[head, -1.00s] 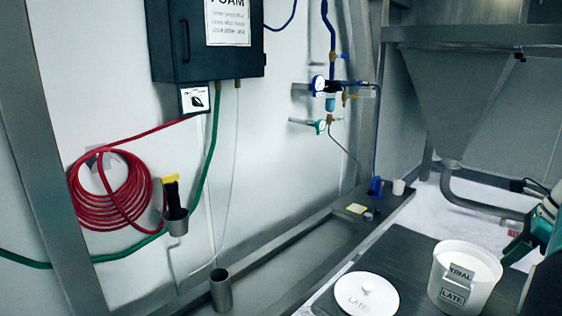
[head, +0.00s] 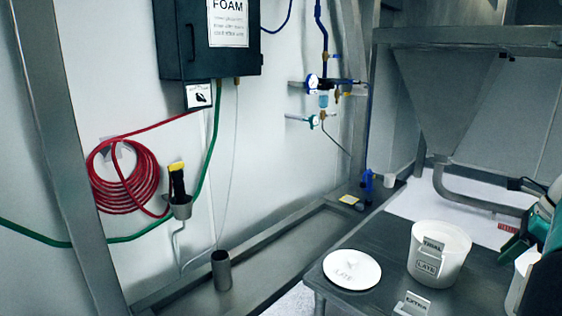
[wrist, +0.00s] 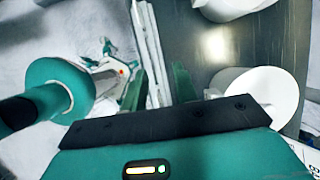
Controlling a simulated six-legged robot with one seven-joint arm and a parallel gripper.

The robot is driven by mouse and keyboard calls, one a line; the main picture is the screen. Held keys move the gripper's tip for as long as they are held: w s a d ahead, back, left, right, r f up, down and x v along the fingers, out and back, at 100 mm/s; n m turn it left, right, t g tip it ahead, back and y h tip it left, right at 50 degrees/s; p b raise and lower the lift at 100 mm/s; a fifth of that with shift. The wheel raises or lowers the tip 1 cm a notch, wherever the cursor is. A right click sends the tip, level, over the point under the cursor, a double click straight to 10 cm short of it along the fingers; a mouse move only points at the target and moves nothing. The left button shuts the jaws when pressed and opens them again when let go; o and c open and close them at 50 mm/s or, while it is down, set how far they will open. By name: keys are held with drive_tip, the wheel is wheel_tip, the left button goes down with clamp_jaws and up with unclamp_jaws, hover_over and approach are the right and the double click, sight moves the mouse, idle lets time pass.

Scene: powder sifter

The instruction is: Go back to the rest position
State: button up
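My gripper (wrist: 158,88) shows in the wrist view with its two dark green fingers apart and nothing between them. It hangs over the edge of the dark table (wrist: 201,35), with pale floor visible to the left.
An EXTRA label (head: 412,304) stands at the table's front. Another white container (head: 518,284) is partly hidden by my arm. A steel hopper (head: 445,100) stands behind the table. A metal cup (head: 221,270) and a red hose coil (head: 124,176) are at the left.

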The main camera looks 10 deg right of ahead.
drive_tip(key=a+n+h, duration=0.1)
drive_tip(key=a+n, duration=1.1)
drive_tip(key=a, duration=1.1)
drive_tip(key=s+a+f+n+t+h, duration=0.1)
drive_tip(key=s+a+f+n, duration=0.2)
drive_tip(key=s+a+n, duration=0.2)
drive_tip(key=s+a+f+n+t, duration=0.1)
drive_tip(key=s+a+f+n, duration=0.3)
drive_tip(key=a+n, duration=0.7)
drive_tip(key=shift+s+a+h, duration=0.4)
drive_tip(key=shift+s+a, duration=0.05)
drive_tip(key=shift+s, duration=0.25)
